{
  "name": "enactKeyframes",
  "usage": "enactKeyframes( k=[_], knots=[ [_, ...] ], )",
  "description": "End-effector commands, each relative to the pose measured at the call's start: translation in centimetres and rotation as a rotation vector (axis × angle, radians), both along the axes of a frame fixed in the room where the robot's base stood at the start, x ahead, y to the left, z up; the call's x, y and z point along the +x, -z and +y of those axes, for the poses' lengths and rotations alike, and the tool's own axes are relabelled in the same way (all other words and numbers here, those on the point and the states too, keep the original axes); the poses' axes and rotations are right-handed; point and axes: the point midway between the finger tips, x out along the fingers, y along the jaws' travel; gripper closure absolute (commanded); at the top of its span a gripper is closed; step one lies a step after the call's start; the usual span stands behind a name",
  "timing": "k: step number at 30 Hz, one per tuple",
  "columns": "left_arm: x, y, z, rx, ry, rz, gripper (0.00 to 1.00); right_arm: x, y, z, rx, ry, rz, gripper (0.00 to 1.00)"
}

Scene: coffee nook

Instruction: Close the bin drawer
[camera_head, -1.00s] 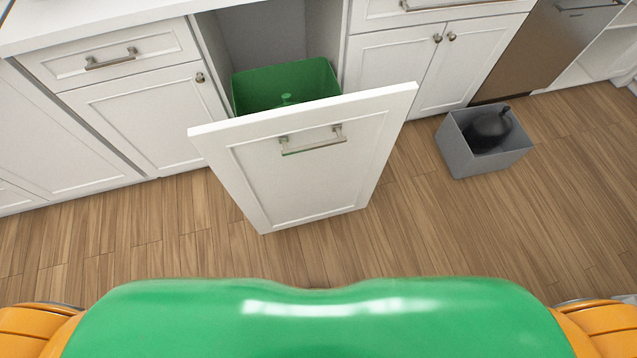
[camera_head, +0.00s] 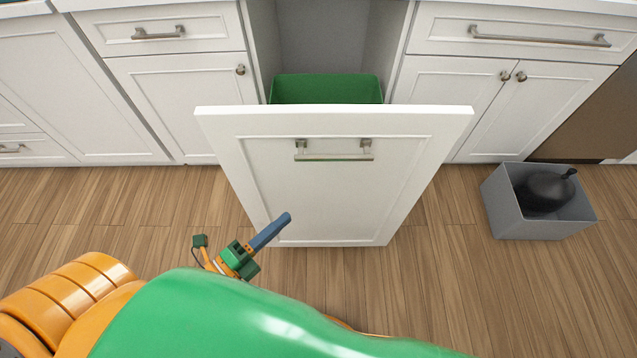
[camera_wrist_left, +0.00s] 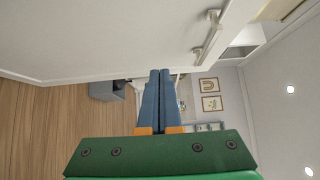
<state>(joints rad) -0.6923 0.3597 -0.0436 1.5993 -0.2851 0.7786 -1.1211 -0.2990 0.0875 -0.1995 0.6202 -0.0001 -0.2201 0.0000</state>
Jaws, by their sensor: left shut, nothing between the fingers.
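The bin drawer (camera_head: 400,180) stands pulled out from the cabinet, its white front panel facing me. Its metal handle (camera_head: 334,152) is near the top of the panel. A green bin (camera_head: 326,88) shows behind the panel's top edge. My left gripper (camera_head: 286,218) is in front of the panel's lower left part, its blue fingers shut and empty. In the left wrist view the shut fingers (camera_wrist_left: 157,88) point along the white panel (camera_wrist_left: 110,35), with the handle (camera_wrist_left: 206,45) at upper right. I cannot tell whether the fingertips touch the panel. My right gripper is not in view.
A grey box (camera_head: 535,213) with a dark rounded object (camera_head: 545,192) in it stands on the floor to the right. White cabinets (camera_head: 180,95) flank the drawer opening.

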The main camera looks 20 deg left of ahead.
Motion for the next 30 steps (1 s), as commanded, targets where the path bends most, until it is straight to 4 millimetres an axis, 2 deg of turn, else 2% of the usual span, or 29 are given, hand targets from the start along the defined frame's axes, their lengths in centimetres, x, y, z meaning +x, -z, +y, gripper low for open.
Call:
enactKeyframes(
  k=[11, 15, 21, 30],
  knots=[
    [7.5, -0.2, -3.7, -0.004, -0.003, -0.001, 1.0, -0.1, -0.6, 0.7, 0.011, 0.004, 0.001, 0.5],
    [9.7, -0.1, -3.2, -0.001, -0.003, 0.002, 1.0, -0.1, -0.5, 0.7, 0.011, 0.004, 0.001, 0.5],
    [11.3, 0.0, -2.7, -0.003, -0.003, 0.005, 1.0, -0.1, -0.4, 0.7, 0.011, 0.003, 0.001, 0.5],
    [11.4, -0.1, -2.6, -0.005, -0.003, 0.006, 1.0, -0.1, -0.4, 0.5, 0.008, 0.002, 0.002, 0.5]
  ],
)
